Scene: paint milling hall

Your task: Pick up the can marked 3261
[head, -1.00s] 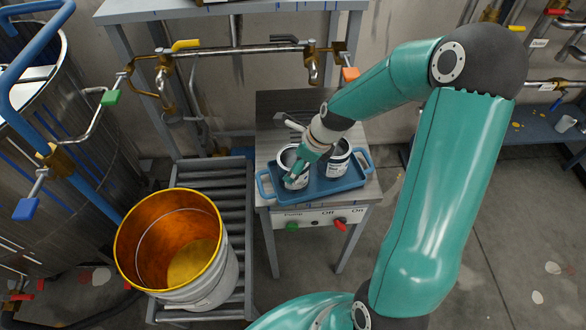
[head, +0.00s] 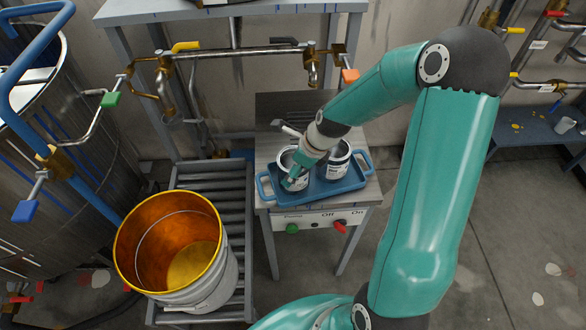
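Two white, open-topped cans stand side by side in a blue tray (head: 335,194) on a small table. The left can (head: 288,156) is partly hidden by my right gripper (head: 294,178). The right can (head: 338,165) stands close to the gripper's other side and has a dark-lettered label. The print on both cans is too small to read, so I cannot tell which is marked 3261. My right gripper's teal fingers are at the left can's side, and whether they are closed on it is not clear. My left gripper is out of view.
A large pail with a yellow rim (head: 172,240) stands on a roller conveyor (head: 230,200) at left. A control panel with green and red knobs (head: 315,221) is on the table front. Pipes with valves (head: 235,49) run behind. A steel vessel (head: 50,150) is at far left.

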